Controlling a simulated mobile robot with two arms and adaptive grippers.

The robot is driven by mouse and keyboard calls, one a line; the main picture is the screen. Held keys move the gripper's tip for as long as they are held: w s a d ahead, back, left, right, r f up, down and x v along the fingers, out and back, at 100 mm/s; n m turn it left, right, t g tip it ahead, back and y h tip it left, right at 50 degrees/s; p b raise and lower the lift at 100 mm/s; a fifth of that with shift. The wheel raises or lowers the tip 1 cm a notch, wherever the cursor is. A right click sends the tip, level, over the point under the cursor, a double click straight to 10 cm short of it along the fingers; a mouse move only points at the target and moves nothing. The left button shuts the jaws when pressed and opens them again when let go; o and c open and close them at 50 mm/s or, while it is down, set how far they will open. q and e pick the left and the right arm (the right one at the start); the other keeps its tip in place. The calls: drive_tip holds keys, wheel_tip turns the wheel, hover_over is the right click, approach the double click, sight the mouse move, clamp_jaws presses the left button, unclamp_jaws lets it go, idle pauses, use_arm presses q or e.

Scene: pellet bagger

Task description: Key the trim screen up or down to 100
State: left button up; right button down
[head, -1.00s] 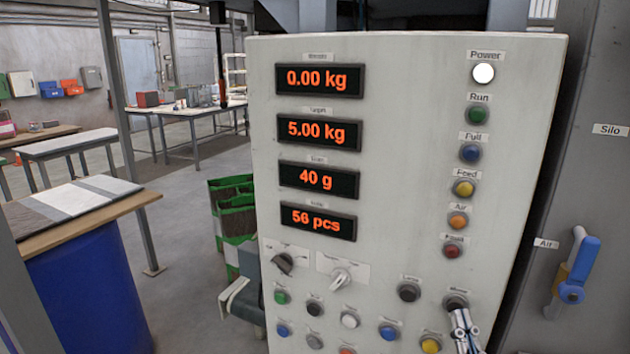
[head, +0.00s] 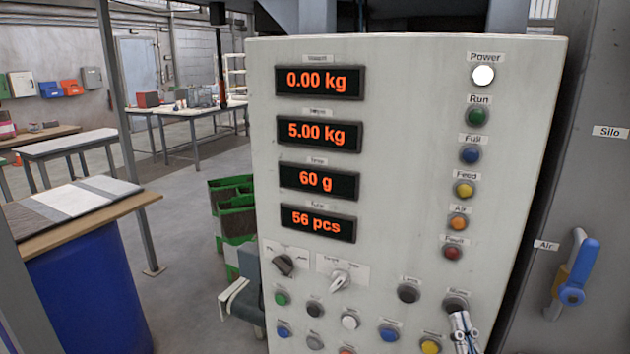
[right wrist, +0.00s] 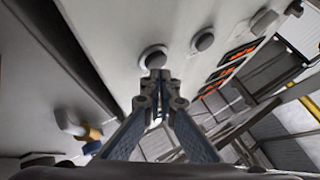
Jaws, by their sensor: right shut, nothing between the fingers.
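The trim screen (head: 318,181) is the third display down on the pale control panel (head: 405,150) and reads 60 g in orange. My right gripper (head: 461,318) is shut and empty at the lower right of the panel. Its tips are at the dark grey button at the right end of the upper button row (head: 457,300). In the right wrist view the closed fingertips (right wrist: 156,76) are at that round button (right wrist: 154,57); I cannot tell if they press it. Another dark button (head: 409,293) sits to its left. My left gripper is not in view.
Other screens read 0.00 kg (head: 318,82), 5.00 kg (head: 318,132) and 56 pcs (head: 317,223). Two selector knobs and several coloured buttons lie below. A lamp column runs down the right, with Power (head: 484,75) lit white. A blue-handled valve (head: 573,270) is at the right.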

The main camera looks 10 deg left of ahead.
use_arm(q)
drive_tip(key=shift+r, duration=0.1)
use_arm(e)
drive_tip(key=shift+s, duration=0.2)
use_arm(q)
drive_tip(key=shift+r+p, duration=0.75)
drive_tip(key=shift+p, duration=0.05)
use_arm(e)
drive_tip(key=shift+s+a, duration=0.3)
drive_tip(key=shift+s, duration=0.65)
drive_tip(key=shift+s+a, duration=0.25)
drive_tip(key=shift+s, duration=0.65)
drive_tip(key=shift+s+a, duration=0.3)
drive_tip(key=shift+s, duration=0.65)
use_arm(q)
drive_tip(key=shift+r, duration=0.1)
use_arm(e)
drive_tip(key=shift+r, duration=0.1)
